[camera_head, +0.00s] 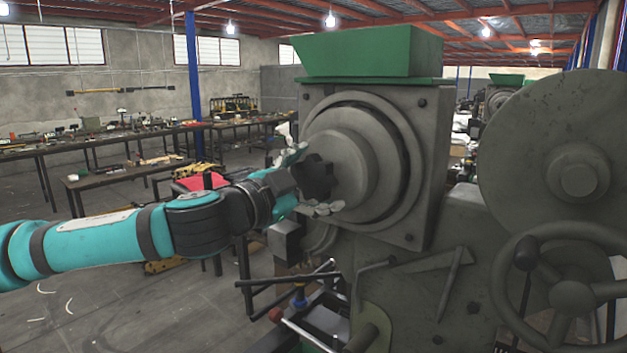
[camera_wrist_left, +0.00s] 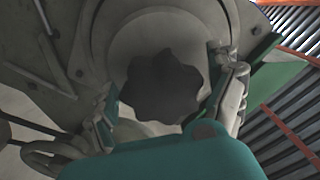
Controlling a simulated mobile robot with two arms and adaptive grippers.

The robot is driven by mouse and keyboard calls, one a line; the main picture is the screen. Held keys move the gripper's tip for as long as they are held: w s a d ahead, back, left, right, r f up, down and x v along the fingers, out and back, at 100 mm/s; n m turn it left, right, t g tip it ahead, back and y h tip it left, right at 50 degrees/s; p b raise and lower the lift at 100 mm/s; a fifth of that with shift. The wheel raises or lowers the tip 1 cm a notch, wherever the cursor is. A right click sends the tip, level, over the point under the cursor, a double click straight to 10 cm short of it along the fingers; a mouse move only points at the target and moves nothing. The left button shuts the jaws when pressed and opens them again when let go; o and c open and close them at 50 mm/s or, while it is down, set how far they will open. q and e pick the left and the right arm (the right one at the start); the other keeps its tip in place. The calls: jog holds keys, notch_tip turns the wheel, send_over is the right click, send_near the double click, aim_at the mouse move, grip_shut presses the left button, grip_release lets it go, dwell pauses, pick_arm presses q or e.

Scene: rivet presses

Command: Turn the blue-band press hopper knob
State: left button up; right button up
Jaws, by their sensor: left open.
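The press (camera_head: 450,215) is grey-green, with a green hopper (camera_head: 368,52) on top. The dark lobed hopper knob (camera_head: 315,177) sits at the centre of a round stepped housing (camera_head: 372,165) on its left side. The knob also shows in the left wrist view (camera_wrist_left: 160,88). My left gripper (camera_head: 312,180) is open at the knob, with one finger above it and one below. In the left wrist view its fingers (camera_wrist_left: 168,105) stand on either side of the knob, with gaps visible. No blue band shows on this press. My right gripper is not in view.
A large disc (camera_head: 560,140) and a handwheel (camera_head: 565,292) are on the right of the press. Rods and a lever with a red ball (camera_head: 276,314) stick out below the knob. Workbenches (camera_head: 110,180) with tools stand at the back left.

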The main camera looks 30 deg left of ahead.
aim_at(308, 181)
pick_arm(q)
jog(key=shift+s+a+r, duration=0.15)
jog(key=shift+s+a, duration=0.05)
jog(key=shift+s, duration=0.5)
jog(key=shift+s+d, duration=0.1)
jog(key=shift+s, duration=0.75)
jog(key=shift+s+a, duration=0.2)
jog(key=shift+s, duration=2)
